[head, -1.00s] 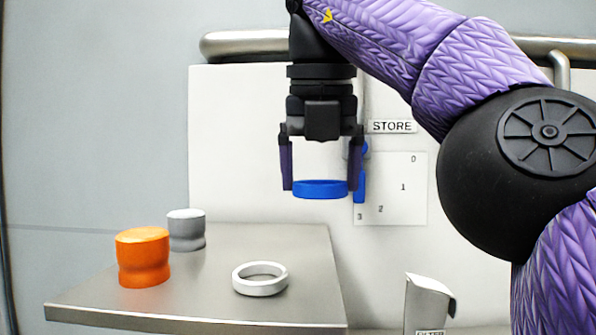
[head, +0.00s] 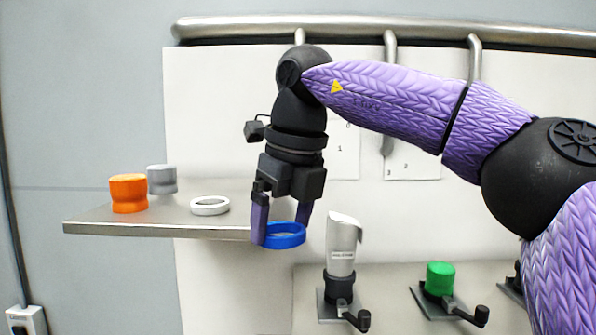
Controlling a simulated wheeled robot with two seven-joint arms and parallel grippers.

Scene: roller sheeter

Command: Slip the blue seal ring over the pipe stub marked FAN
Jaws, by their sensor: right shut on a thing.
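The blue seal ring (head: 284,241) is held between the fingertips of my right gripper (head: 281,228), which is shut on it. The ring hangs in the air by the right front corner of the metal shelf. To its right stands a metallic pipe stub (head: 342,242) with a slanted top and a small label too blurred to read. I see no stub clearly marked FAN. The ring and the stub are apart. My left gripper is not in view.
The metal shelf (head: 120,226) holds a white ring (head: 210,206), an orange knob (head: 128,193) and a grey knob (head: 162,179). A green-capped fitting (head: 440,278) with a black handle stands at the right. A steel pipe (head: 400,33) runs along the wall.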

